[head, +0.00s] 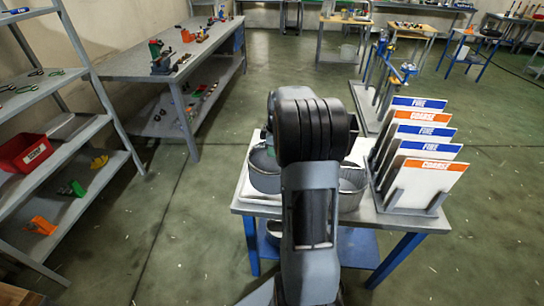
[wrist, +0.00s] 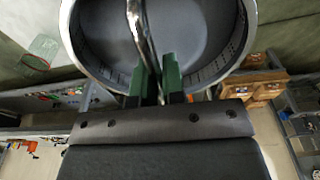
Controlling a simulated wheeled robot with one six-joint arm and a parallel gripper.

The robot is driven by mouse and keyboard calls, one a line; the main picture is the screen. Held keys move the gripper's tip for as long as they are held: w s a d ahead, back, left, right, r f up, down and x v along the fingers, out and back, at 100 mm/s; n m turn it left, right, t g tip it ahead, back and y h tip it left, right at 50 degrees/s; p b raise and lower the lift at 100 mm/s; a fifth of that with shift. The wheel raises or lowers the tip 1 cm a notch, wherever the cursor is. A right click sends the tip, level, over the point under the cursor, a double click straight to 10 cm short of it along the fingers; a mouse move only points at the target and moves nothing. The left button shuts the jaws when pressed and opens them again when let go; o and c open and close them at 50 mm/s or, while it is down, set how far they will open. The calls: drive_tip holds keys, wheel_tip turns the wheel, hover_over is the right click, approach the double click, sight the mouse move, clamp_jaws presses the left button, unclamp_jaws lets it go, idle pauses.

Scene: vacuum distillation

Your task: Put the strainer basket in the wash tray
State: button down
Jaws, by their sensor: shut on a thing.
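The strainer basket (wrist: 205,30) fills the top of the wrist view, a round grey vessel with a bright rim and small holes in its lower wall. My gripper (wrist: 157,75) has its green fingers shut on the basket's curved metal handle (wrist: 138,28). In the head view my arm hides the gripper. Two round grey vessels show there, one left of my arm (head: 264,172) and one right of it (head: 352,187); I cannot tell for certain which is the held one. A white tray (head: 256,199) shows partly beneath the left vessel, largely hidden.
The small table (head: 400,220) has blue legs and a lower shelf. A rack of upright cards marked FINE and COARSE (head: 425,178) stands on its right side. A shelf unit with a red bin (head: 24,152) is at left. The floor between is clear.

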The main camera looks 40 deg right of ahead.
drive_tip(key=shift+w+d+f, duration=0.2)
drive_tip(key=shift+w+f, duration=0.2)
drive_tip(key=shift+f, duration=0.1)
drive_tip(key=shift+w+d+f, duration=0.15)
drive_tip(key=shift+w+f, duration=0.2)
drive_tip(key=shift+f, duration=1.65)
drive_tip(key=c, duration=1.2)
unclamp_jaws()
drive_tip(key=shift+f, duration=0.1)
